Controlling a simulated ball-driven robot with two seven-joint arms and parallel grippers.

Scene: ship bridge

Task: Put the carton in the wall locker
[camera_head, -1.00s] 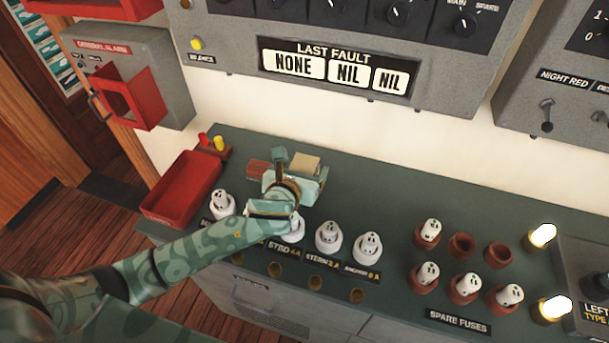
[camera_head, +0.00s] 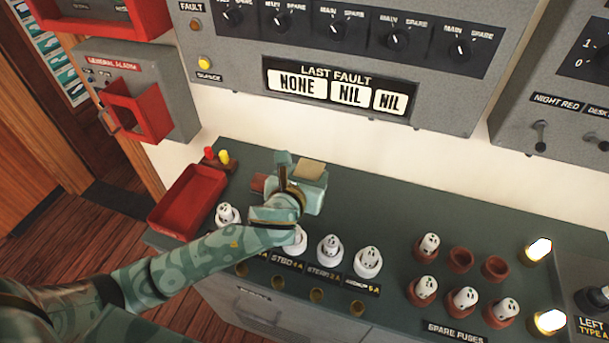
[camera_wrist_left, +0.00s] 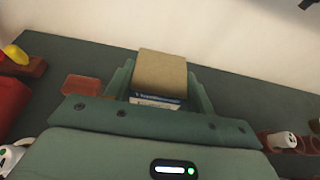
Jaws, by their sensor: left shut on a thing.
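The carton (camera_wrist_left: 162,75) is a small tan box with a blue and white side. In the left wrist view it sits between the two fingers of my left gripper (camera_wrist_left: 160,88), which is shut on it. In the head view the carton's tan top (camera_head: 311,168) shows just beyond my left gripper (camera_head: 297,176), over the back of the green console top near the wall. I cannot tell whether it touches the console. No wall locker can be made out for sure. My right gripper is not in view.
A red tray (camera_head: 190,203) lies at the console's left end, beside a small rack with red and yellow pegs (camera_head: 217,158). White fuses (camera_head: 330,250) stand in a row in front. A red-framed alarm box (camera_head: 140,105) and the fault panel (camera_head: 340,90) are on the wall.

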